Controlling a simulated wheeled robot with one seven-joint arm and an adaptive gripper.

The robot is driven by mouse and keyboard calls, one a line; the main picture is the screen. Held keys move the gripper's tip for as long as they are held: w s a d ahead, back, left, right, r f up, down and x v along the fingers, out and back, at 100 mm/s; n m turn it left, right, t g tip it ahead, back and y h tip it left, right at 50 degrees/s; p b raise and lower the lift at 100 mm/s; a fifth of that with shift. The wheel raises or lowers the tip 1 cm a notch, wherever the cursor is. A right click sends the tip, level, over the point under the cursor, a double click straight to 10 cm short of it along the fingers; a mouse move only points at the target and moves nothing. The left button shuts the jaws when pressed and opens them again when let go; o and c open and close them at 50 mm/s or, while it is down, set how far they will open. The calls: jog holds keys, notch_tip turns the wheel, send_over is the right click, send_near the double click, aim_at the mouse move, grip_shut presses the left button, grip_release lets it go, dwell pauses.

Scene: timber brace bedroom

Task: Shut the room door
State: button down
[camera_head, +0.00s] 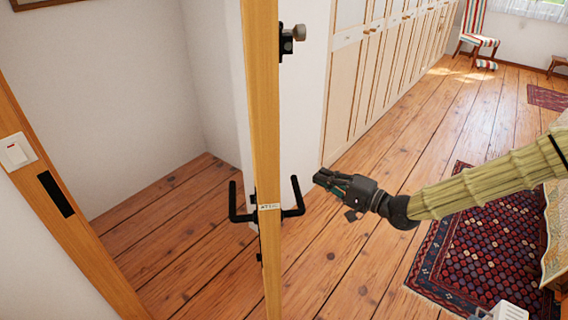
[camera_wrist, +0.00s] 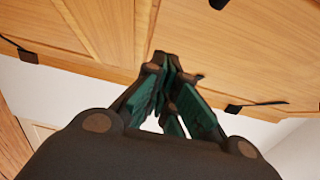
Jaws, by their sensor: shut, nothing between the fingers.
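The room door (camera_head: 263,120) stands open and shows nearly edge-on in the head view, its wooden edge running top to bottom. It has black lever handles on both faces; the right-hand lever (camera_head: 296,196) points toward my gripper. My gripper (camera_head: 320,178) is shut and empty, just right of that lever, with a small gap in the picture. In the wrist view the shut fingers (camera_wrist: 168,65) are in front of the door's wooden panel (camera_wrist: 225,50); whether they touch it I cannot tell. The door frame (camera_head: 60,190) with its black strike plate (camera_head: 56,194) is at the left.
A light switch (camera_head: 16,152) is on the wall at left. Tall wardrobes (camera_head: 365,70) line the wall behind the door. A patterned rug (camera_head: 470,250) lies at right, with a striped chair (camera_head: 474,30) far back. Bare plank floor (camera_head: 340,265) lies between door and rug.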

jog(key=s+a+p+x, duration=0.1)
jog(key=p+x, duration=0.3)
jog(key=x, duration=0.8)
jog(key=shift+s+a+r+p, duration=0.3)
jog(key=shift+s+a+r, duration=0.05)
jog(key=shift+a, duration=0.25)
